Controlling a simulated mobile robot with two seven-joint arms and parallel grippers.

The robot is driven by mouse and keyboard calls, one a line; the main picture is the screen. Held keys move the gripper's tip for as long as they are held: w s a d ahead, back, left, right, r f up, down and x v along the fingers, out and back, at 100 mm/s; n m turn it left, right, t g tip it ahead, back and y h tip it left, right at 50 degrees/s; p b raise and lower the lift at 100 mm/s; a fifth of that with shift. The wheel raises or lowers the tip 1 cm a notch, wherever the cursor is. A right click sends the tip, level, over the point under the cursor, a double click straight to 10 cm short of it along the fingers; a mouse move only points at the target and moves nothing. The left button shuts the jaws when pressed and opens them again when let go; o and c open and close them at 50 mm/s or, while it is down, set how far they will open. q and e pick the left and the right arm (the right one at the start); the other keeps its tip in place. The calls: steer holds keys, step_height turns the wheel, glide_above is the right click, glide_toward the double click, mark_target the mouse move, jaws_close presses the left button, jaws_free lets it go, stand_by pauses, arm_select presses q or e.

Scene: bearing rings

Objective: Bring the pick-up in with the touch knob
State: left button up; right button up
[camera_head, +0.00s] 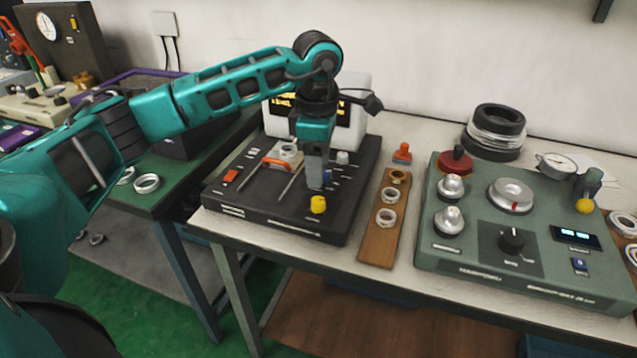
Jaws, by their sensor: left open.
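My left gripper (316,183) points down over the right part of a black instrument base (268,218), just behind a yellow knob (318,205) at its front edge. The gripper is open, though its jaws look narrow from here. I cannot tell whether a fingertip touches the knob. Which part is the pick-up is unclear; an orange-handled piece (277,163) and thin rods lie on the base left of the gripper. My arm and gripper hide part of the base and of the lit display (281,105) behind it. My right gripper is not in view.
A wooden board (376,242) with metal rings lies right of the base. Loose rings (146,183) lie on the green left table.

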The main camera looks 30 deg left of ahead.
arm_select(q)
steer(key=shift+s+r, duration=0.1)
steer(key=shift+r, duration=2.3)
steer(key=shift+d+f, duration=0.1)
